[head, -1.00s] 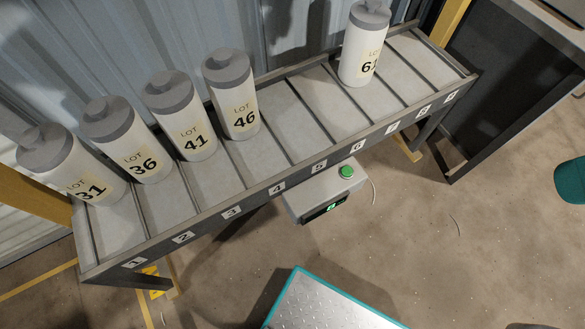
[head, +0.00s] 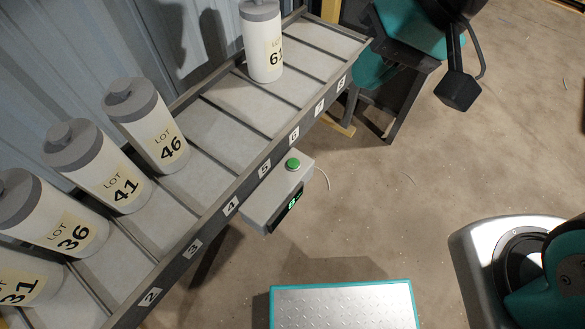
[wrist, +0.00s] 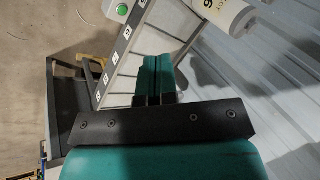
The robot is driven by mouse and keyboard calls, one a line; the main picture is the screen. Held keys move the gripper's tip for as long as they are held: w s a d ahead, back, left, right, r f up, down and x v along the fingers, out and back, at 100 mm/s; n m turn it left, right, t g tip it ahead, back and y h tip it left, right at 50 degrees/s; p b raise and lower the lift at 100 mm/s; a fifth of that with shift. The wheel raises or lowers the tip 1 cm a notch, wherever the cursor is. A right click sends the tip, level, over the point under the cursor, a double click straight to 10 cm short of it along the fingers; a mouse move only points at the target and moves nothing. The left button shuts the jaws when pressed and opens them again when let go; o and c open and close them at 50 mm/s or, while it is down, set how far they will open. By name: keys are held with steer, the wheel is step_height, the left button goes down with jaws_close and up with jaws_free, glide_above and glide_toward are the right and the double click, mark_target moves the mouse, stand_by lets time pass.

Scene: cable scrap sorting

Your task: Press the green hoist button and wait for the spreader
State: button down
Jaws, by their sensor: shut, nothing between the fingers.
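The green button (head: 293,164) sits on top of a grey control box (head: 262,208) with a lit green display, on the front of the slotted rack. The button also shows at the top of the wrist view (wrist: 122,9). My gripper (wrist: 156,57) is shut and empty in the wrist view, its teal fingers together over the rack, apart from the button and pointing to its right. In the head view my arm is at the upper right, beyond the rack's far end. I cannot make out a spreader in either view.
The rack (head: 245,178) has numbered slots. White lot bottles 31, 36, 41 (head: 110,178) and 46 (head: 158,135) stand toward its near end, and another bottle (head: 262,45) toward its far end. A corrugated wall is behind.

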steer(key=w+a+f+m+t+y+b, duration=0.1)
steer(key=w+a+f+m+b, duration=0.3)
steer(key=f, duration=0.5)
steer(key=w+a+f+m+y+b, duration=0.1)
steer(key=w+a+f+m+b, duration=0.25)
steer(key=f, duration=0.55)
steer(key=m+t+b, duration=0.2)
steer(key=m+b, duration=0.3)
steer(key=m, duration=0.4)
glide_above(293, 164)
step_height(293, 164, down, 16)
steer(key=shift+r, duration=0.25)
steer(key=shift+f, duration=0.1)
step_height(293, 164, down, 7)
steer(key=b, duration=0.6)
steer(key=shift+b, duration=0.35)
steer(key=shift+f+b, duration=0.35)
steer(key=shift+f, duration=0.45)
steer(key=shift+f, duration=0.1)
steer(key=shift+f, duration=0.35)
